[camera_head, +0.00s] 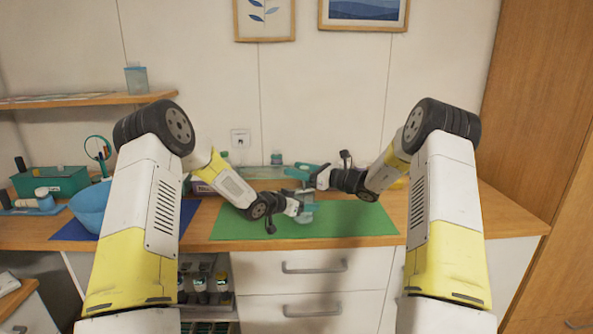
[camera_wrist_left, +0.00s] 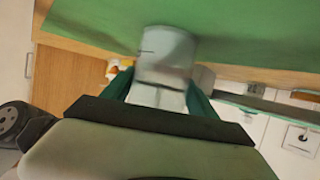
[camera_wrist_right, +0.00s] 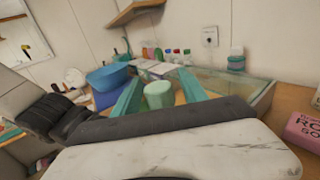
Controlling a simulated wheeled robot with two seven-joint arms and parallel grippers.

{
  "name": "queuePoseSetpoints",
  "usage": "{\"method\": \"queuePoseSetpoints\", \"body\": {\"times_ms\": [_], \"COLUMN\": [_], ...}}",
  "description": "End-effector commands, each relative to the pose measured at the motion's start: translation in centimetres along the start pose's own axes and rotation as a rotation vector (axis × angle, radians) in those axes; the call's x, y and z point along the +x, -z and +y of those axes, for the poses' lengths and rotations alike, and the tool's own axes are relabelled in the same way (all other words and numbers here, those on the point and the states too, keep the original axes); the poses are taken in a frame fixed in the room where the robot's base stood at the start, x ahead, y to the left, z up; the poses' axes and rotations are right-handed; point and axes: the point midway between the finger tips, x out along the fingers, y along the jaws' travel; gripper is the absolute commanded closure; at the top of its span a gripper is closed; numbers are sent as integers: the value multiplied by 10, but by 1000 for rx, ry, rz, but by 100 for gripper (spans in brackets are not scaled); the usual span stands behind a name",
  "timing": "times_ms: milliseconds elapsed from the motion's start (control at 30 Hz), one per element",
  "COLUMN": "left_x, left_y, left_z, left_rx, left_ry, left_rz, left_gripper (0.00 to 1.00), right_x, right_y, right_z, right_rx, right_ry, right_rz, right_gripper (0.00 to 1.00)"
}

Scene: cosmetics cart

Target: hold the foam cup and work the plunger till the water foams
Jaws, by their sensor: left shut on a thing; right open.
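The foam cup (camera_head: 304,215) is a pale translucent cup above the green mat. My left gripper (camera_head: 300,207) is shut on it; in the left wrist view the cup (camera_wrist_left: 165,58) sits between the two dark green fingers. My right gripper (camera_head: 306,172) is open just above the cup. In the right wrist view a pale green round knob, which looks like the plunger's top (camera_wrist_right: 159,95), stands between its spread teal fingers. I cannot tell whether a finger touches it. The water and any foam inside the cup cannot be made out.
The green mat (camera_head: 350,222) lies on the wooden counter. A blue bowl (camera_head: 90,208) stands on a blue mat (camera_head: 72,231) at the left, near a green box (camera_head: 62,182). A pink box (camera_wrist_right: 304,130) and a small teal jar (camera_wrist_right: 236,63) show in the right wrist view.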

Motion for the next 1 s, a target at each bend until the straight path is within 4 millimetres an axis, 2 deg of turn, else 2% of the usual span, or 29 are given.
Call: {"method": "queuePoseSetpoints", "body": {"times_ms": [500,700,1000], "left_x": [0,0,0], "left_y": [0,0,0], "left_z": [0,0,0], "left_rx": [0,0,0], "left_ry": [0,0,0], "left_rz": [-1,-1,0], "left_gripper": [86,86,86], "right_x": [-98,-114,-115], "right_y": [0,0,0], "right_z": [-1,-1,0], "right_rx": [-1,-1,-1], "right_ry": [4,2,1], "right_rz": [0,0,0], "right_gripper": [50,50,50]}}
